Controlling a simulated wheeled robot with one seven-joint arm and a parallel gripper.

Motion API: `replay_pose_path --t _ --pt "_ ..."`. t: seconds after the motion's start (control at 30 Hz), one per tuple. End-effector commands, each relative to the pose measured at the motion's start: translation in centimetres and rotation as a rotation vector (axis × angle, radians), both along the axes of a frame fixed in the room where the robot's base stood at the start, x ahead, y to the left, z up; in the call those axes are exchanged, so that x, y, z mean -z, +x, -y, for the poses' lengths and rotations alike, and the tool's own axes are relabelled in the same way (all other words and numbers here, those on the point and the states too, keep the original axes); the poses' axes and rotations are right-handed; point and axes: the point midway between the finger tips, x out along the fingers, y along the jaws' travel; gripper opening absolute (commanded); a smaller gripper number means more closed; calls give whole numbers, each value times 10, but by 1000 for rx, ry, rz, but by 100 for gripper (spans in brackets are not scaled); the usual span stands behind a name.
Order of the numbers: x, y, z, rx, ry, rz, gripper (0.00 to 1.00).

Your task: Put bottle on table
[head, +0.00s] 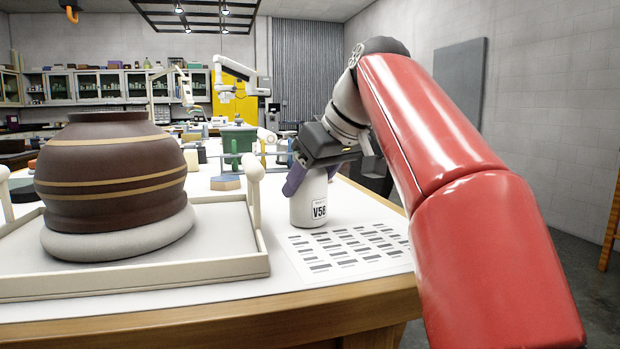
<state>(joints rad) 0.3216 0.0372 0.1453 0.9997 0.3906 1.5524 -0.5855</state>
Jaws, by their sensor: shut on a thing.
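The bottle (308,204) is white with a black-edged label reading "V56". It stands upright at or just above the white-topped table (200,300), behind the printed sheet; I cannot tell whether its base touches. My gripper (308,176) reaches in from the right and is shut on the upper part of the bottle. Its purple-grey fingers sit on both sides and hide the bottle's top. My red arm covers the table's right part.
A large brown banded pot (110,170) rests on a pale ring in a cream tray (190,277) at left. A printed sheet (350,250) lies in front of the bottle. A green box (238,140) and other equipment stand behind. The table's right edge is close by.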

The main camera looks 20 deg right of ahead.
Motion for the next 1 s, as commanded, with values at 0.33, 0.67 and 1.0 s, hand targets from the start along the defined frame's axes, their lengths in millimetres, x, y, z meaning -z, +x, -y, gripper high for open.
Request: replay_pose_path --t 0.33,0.67,1.0 --pt "1 0 0 0 0 0 82" --pt "-13 -8 5 2 -1 3 82" --pt "-56 -37 21 2 -1 3 82"
